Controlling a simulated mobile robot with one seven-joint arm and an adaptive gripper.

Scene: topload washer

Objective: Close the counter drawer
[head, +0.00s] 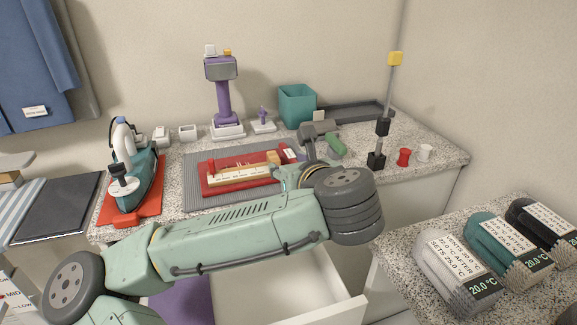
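The counter drawer (285,292) is pulled out below the counter, in the lower middle of the head view. Its pale interior and part of its walls show, and my arm covers much of its back and left side. My arm crosses in front of the counter from lower left to the middle. A dark grey part at its far end, apparently my gripper (318,130), appears above the counter beyond the wheel-like joint. Its fingers cannot be made out, so its opening and any contact are unclear. It appears clear of the drawer.
On the speckled counter (425,151) stand an iron (146,180) on a red mat, a red tray (235,181), a purple stand (224,100) and a teal bin (297,105). Another counter with labelled rolls (455,268) borders the drawer area at right.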

